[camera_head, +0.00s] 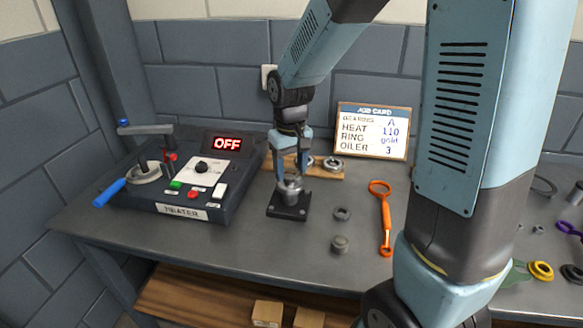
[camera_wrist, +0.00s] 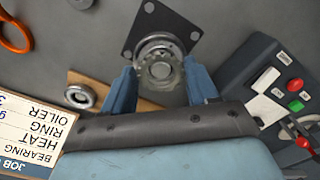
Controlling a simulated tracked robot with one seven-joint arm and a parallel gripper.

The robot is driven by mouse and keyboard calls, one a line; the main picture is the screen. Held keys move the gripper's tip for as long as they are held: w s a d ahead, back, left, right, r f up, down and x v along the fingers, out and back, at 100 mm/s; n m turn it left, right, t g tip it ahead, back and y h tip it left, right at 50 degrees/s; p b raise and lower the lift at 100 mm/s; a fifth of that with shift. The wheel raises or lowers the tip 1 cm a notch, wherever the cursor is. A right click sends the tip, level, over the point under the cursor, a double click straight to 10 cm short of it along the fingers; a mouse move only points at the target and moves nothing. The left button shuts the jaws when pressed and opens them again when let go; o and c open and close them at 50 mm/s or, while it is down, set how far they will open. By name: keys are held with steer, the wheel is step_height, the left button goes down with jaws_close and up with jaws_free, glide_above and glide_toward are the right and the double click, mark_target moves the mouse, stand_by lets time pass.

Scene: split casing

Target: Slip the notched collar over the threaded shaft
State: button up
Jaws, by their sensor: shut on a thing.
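A metal shaft housing stands on a black square base plate (camera_head: 288,212), which also shows at the top of the wrist view (camera_wrist: 136,45). My gripper (camera_head: 291,180) points down over it, with its two blue fingers on either side of a grey metal collar (camera_head: 290,188). In the wrist view my gripper (camera_wrist: 161,76) is shut on the collar (camera_wrist: 158,66), whose edge looks notched. The collar lines up roughly with the round part on the plate. The shaft's thread is hidden, and I cannot tell whether the collar is around the shaft or just above it.
The heater (camera_head: 183,185) is left of the plate, its display (camera_head: 227,143) reading OFF. Behind are a wooden board (camera_head: 322,173) with bearings (camera_head: 333,163) and the job card (camera_head: 373,130). A dark ring (camera_head: 342,214), a grey nut-like part (camera_head: 340,244) and an orange wrench (camera_head: 383,215) lie right.

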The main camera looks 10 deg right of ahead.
steer(key=shift+f, duration=1.1)
steer(key=o, duration=1.1)
steer(key=shift+r, duration=3.7)
steer(key=shift+r, duration=0.1)
step_height(320, 180, up, 14)
steer(key=shift+f, duration=0.25)
